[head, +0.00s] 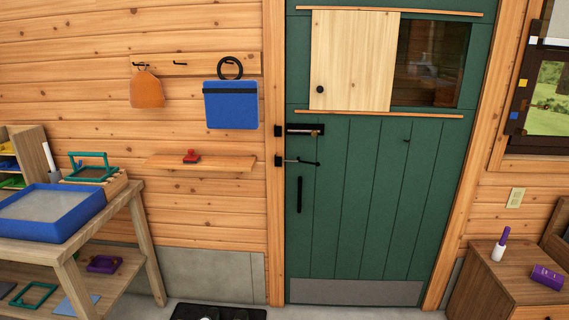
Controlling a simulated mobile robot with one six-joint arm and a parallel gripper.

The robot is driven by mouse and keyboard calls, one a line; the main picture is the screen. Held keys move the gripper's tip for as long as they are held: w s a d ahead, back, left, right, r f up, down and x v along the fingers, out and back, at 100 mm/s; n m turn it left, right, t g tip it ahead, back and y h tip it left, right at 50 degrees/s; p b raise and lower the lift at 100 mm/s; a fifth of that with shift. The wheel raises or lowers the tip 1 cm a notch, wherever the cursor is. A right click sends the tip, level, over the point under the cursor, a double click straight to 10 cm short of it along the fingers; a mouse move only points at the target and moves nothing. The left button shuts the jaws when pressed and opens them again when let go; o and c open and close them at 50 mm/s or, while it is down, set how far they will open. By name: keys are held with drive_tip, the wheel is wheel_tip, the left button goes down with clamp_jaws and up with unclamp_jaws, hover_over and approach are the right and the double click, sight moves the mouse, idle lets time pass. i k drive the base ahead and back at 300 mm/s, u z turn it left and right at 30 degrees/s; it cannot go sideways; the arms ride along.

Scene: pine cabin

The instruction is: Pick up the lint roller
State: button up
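A small upright object with a white lower part and a narrow purple upper part, which looks like the lint roller (501,244), stands on the brown wooden cabinet (490,266) at the lower right of the head view. It is small in the picture, so I cannot be sure what it is. A purple cylinder (547,277) lies on the same cabinet top to its right, apart from it. My gripper is not in view.
A green door (355,200) with a sliding wooden panel fills the middle. A workbench with a blue tray (50,228) stands at left. A wall shelf (225,162) holds a red stamp-like object (191,157). A dark mat (190,314) lies on the floor.

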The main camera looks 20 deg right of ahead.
sight(499, 251)
drive_tip(key=z, duration=0.45)
drive_tip(key=i, duration=0.75)
drive_tip(key=z, duration=0.55)
drive_tip(key=i, duration=1.45)
drive_tip(key=z, duration=0.2)
